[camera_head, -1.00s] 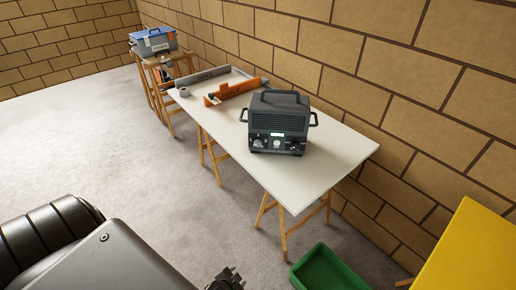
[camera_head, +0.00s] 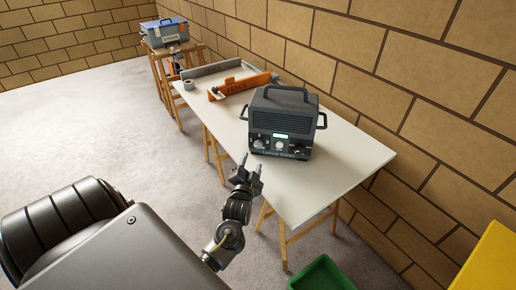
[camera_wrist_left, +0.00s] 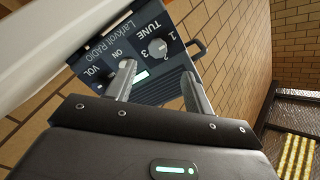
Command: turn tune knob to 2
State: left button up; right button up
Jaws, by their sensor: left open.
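The dark radio (camera_head: 284,118) stands upright on the white table, its front facing me. The tune knob (camera_head: 259,143) is at the left of its front. In the left wrist view the front is upside down, and the grey tune knob (camera_wrist_left: 157,47) shows with the marks 1, 2 and 3 around it. I cannot tell which mark it points to. My left gripper (camera_head: 252,163) is open and empty, just in front of the radio and apart from the knob. Its two fingers (camera_wrist_left: 158,72) show in the wrist view, with the knob beyond the gap between them. My right gripper is out of view.
The white table (camera_head: 345,163) also bears an orange tool (camera_head: 240,84), a tape roll (camera_head: 188,85) and a grey tray. A blue toolbox (camera_head: 166,30) stands on a far stand. A green bin (camera_head: 322,275) is on the floor. A brick wall runs behind the table.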

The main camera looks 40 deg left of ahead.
aim_at(258, 146)
pick_arm(q)
jog(key=x, duration=0.7)
jog(key=shift+w+f, duration=0.15)
jog(key=shift+w, duration=0.15)
jog(key=shift+w+a, duration=0.25)
jog(key=shift+w, duration=0.3)
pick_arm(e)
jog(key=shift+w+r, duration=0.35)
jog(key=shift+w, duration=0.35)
